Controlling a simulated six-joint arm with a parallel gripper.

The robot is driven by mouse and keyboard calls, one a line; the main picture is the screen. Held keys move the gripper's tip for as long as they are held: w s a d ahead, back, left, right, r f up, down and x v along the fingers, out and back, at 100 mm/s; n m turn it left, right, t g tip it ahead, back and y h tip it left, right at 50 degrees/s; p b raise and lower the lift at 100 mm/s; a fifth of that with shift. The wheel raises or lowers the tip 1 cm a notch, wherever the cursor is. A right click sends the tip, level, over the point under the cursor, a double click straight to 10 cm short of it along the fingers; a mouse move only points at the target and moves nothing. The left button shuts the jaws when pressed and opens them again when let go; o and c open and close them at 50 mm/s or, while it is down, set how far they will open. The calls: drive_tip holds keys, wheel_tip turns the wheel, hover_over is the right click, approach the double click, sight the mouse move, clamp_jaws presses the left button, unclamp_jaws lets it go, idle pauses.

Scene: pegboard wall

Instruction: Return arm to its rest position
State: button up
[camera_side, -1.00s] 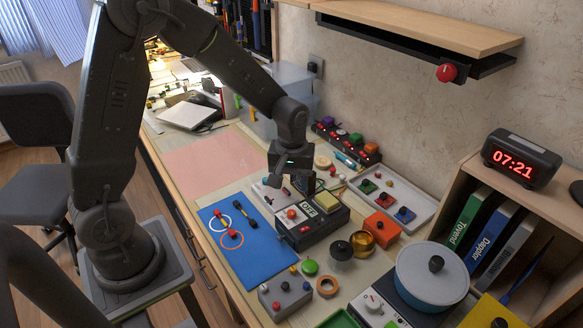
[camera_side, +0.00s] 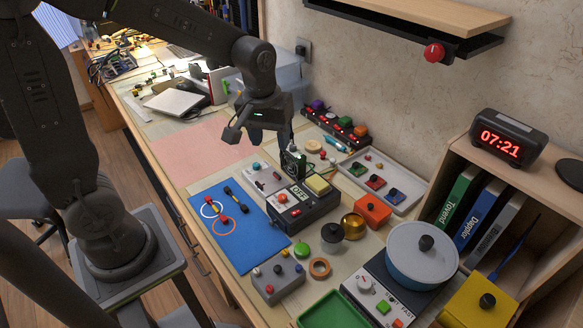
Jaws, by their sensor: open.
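My gripper (camera_side: 261,137) is in the air above the middle of the bench, over the back edge of the black switch box. Its fingers are apart and I see nothing held between them. Below it and to the right stands the black box (camera_side: 313,213) with an OFF label, a red button and a yellow block. My arm reaches in from the upper left and hides part of the back of the bench.
A blue mat (camera_side: 252,250) with two rings lies left of the box. A blue pot (camera_side: 422,262) stands at right beside a wooden shelf with a clock (camera_side: 502,141). A pink sheet (camera_side: 190,150) leaves clear room at the back left. A wall shelf (camera_side: 410,20) hangs above.

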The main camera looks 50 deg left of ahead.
drive_tip(key=s+d+r+m+t, duration=0.1)
drive_tip(key=s+r+m+t, duration=0.1)
drive_tip(key=s, duration=0.4)
drive_tip(key=s+d+r+m+t, duration=0.1)
drive_tip(key=s+r+m+t, duration=0.1)
drive_tip(key=s+r+m, duration=0.2)
drive_tip(key=s+r, duration=0.2)
drive_tip(key=s, duration=0.1)
drive_tip(key=shift+s+d+m, duration=0.25)
drive_tip(key=shift+m, duration=0.15)
drive_tip(key=shift+r, duration=0.1)
drive_tip(key=shift+c, duration=0.2)
